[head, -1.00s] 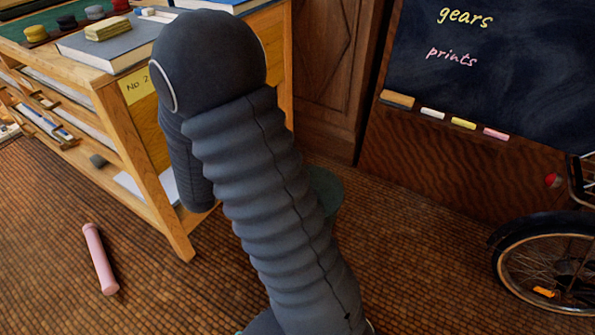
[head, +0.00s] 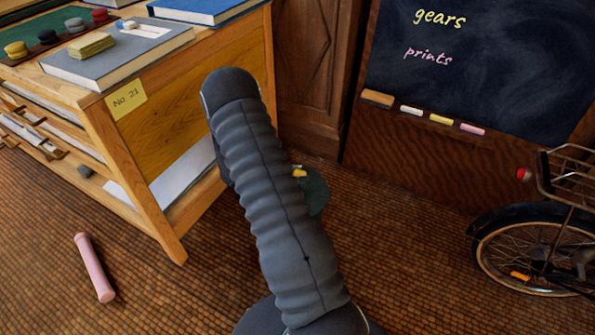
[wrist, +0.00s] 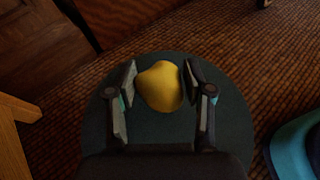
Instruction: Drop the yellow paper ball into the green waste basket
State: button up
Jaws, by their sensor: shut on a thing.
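The yellow paper ball (wrist: 161,86) sits between the two fingers of my gripper (wrist: 159,78) in the wrist view, and the gripper is shut on it. Behind and below the ball is the round, dark green waste basket (wrist: 230,110); the ball lies within its outline in this view. In the head view the basket (head: 317,192) stands on the floor, partly hidden behind my arm. A small yellow bit of the ball (head: 299,173) shows over it. My gripper is mostly hidden there.
A wooden drafting cabinet (head: 170,140) stands left of the basket, with books on top. A pink tube (head: 94,268) lies on the floor at left. A blackboard (head: 470,70) is behind and a bicycle (head: 535,255) stands at right. Floor between basket and bicycle is clear.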

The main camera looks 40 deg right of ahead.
jog(key=shift+f+b, duration=1.4)
jog(key=shift+f, duration=1.45)
jog(key=o, duration=0.8)
jog(key=v, duration=1.2)
jog(key=shift+w, duration=0.1)
jog(key=shift+f, duration=0.1)
